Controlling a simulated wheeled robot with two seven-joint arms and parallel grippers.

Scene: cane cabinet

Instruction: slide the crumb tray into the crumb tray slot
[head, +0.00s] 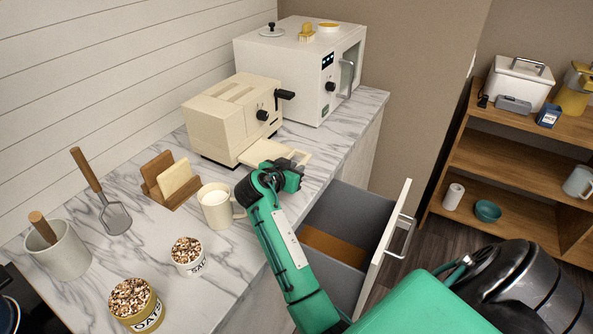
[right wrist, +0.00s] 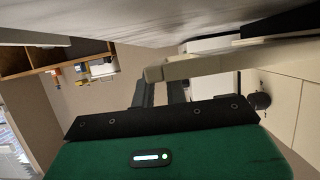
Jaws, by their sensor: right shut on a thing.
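The cream toaster (head: 217,120) stands on the marble counter, with its knob and lever side facing right. The flat cream crumb tray (head: 270,151) lies level, low beside that side of the toaster. Its inner end meets the toaster's lower edge, where the slot is; I cannot tell how far it is inside. My right gripper (head: 291,170) is shut on the tray's outer end. The right wrist view shows the tray (right wrist: 205,65) at the fingertips (right wrist: 160,84), with the toaster (right wrist: 285,97) to the right. My left gripper is out of view.
A white mug (head: 216,207) stands close to my right gripper, near a toast rack (head: 168,184). A white oven (head: 290,75) is behind the toaster. An open drawer (head: 345,235) juts out below the counter, under my right arm.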

